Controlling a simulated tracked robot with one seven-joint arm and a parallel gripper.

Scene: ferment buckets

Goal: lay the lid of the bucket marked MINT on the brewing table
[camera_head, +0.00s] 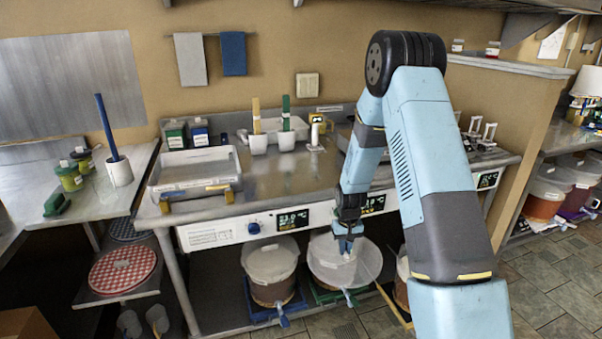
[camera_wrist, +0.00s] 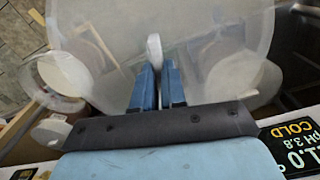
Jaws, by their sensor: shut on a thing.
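My gripper (camera_head: 346,238) is in front of the brewing table, below its front edge, with the fingers pointing down. It is shut on the upright white grip of a large translucent lid (camera_head: 328,262). In the wrist view the lid (camera_wrist: 105,28) spreads around my blue fingers (camera_wrist: 156,85), and its grip (camera_wrist: 154,48) stands between them. The lid is over the middle bucket, largely hiding it; whether it is clear of the rim I cannot tell. No MINT marking is readable. The brewing table (camera_head: 285,176) is a steel bench with displays along its front.
A lidded bucket (camera_head: 270,290) stands left of the middle one; another is partly hidden behind my arm at right. On the table are a shallow tray (camera_head: 195,170), white cups (camera_head: 258,145) and small jars (camera_head: 175,136). The table's front middle is clear.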

